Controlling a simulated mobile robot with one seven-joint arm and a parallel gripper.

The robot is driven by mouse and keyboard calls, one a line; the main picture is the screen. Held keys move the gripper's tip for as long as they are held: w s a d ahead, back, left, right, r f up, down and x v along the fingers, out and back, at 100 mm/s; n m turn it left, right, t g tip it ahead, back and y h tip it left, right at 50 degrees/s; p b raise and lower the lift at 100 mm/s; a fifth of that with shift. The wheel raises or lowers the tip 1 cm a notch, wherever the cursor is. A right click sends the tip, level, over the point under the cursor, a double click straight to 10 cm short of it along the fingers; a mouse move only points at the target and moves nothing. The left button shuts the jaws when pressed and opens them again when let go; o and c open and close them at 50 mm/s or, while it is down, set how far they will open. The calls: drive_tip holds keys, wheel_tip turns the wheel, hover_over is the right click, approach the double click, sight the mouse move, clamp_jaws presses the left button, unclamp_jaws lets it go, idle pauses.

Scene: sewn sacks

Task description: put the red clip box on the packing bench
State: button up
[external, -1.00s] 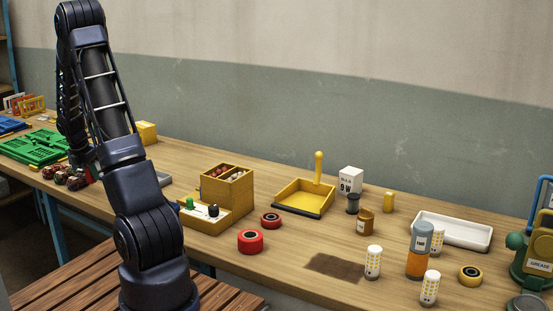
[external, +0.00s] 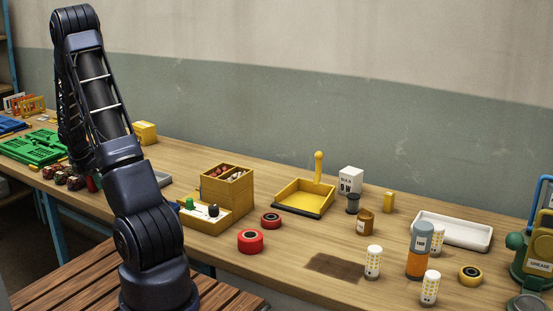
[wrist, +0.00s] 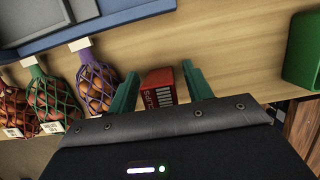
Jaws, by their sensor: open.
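The red clip box (wrist: 160,86), with a white printed label, lies between the two teal fingers of my gripper (wrist: 163,88) in the wrist view. The fingers are apart, one on each side of the box, with a visible gap at the right finger. The lower part of the box is hidden by my gripper's body. In the external view my arm hides most of my gripper, and a small red patch (external: 91,184) shows beside the arm. I cannot tell which surface is the packing bench; a long wooden bench (external: 290,240) runs along the wall.
Net bags of brown items (wrist: 98,82) lie left of my gripper, and a green block (wrist: 303,50) is at the right. A blue-edged grey tray (wrist: 60,22) is beyond. A slatted wooden surface (external: 75,275) stands in front of the bench.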

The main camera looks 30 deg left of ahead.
drive_tip(key=shift+r, duration=0.15)
drive_tip(key=v, duration=1.2)
drive_tip(key=shift+r, duration=0.1)
drive_tip(key=w+d+r+m, duration=0.5)
drive_tip(key=w+d+r, duration=0.1)
drive_tip(key=d, duration=0.4)
drive_tip(key=w+d+r+m, duration=0.5)
drive_tip(key=w+d, duration=0.1)
drive_tip(key=d, duration=0.5)
drive_tip(key=d+r+m, duration=0.3)
drive_tip(key=d+m, duration=0.2)
drive_tip(key=d, duration=0.4)
drive_tip(key=d+r+m, duration=0.3)
drive_tip(key=d+m, duration=0.2)
drive_tip(key=d, duration=0.5)
drive_tip(key=s+d+m, duration=0.7)
drive_tip(key=d+m, duration=0.1)
drive_tip(key=d, duration=0.2)
drive_tip(key=s+d+r+m+t, duration=0.1)
drive_tip(key=s+d+m, duration=0.5)
drive_tip(key=d+m, duration=0.2)
drive_tip(key=d, duration=0.2)
drive_tip(key=shift+s+d+r, duration=0.2)
drive_tip(key=shift+s+d, duration=0.2)
